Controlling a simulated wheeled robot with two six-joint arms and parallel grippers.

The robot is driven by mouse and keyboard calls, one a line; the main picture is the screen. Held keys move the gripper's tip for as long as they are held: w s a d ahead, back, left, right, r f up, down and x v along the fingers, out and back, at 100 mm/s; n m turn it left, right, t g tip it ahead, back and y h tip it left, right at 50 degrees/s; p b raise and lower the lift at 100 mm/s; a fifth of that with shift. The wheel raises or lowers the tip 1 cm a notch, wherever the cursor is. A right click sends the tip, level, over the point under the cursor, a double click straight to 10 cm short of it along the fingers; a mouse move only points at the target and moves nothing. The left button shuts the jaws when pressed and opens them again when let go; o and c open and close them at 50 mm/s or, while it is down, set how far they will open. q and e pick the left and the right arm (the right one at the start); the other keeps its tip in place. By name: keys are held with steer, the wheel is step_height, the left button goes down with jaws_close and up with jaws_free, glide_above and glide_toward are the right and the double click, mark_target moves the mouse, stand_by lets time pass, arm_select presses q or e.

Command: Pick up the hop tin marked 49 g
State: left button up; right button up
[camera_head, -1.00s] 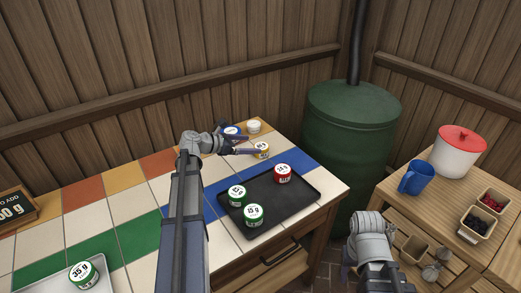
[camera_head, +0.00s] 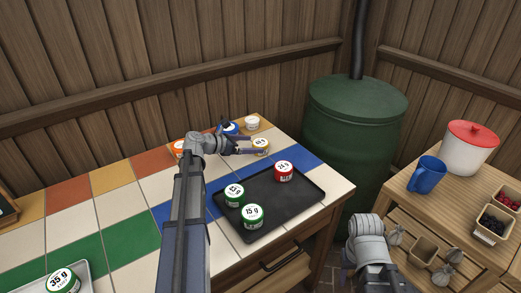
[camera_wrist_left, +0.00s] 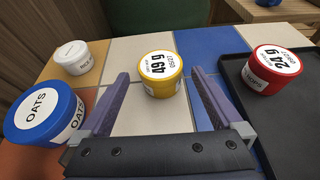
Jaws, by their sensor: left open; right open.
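The yellow hop tin marked 49 g (camera_wrist_left: 160,75) stands upright on the tiled table, and in the head view it shows at the back (camera_head: 261,144). My left gripper (camera_wrist_left: 157,85) is open, with its fingers pointing at the tin. In the wrist view the tin appears between and just beyond the fingertips. In the head view my left gripper (camera_head: 252,147) is low over the table beside the tin. My right gripper (camera_head: 348,262) is apart from the table, low in the head view and partly hidden by its own wrist.
A black tray (camera_head: 285,213) holds a red 24 g tin (camera_head: 284,171) and two green tins, one a 15 g tin (camera_head: 253,216). A blue oats tub (camera_wrist_left: 42,112) and a white tub (camera_wrist_left: 73,57) stand close to the left. A side table holds a blue mug (camera_head: 427,175) and a lidded pot (camera_head: 468,148).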

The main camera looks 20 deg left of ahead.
mark_target(256, 144)
arm_select(q)
steer(key=shift+b+x, duration=1)
steer(key=shift+x, duration=1.65)
steer(key=c, duration=1.3)
steer(key=shift+o, duration=0.2)
steer(key=shift+r, duration=0.1)
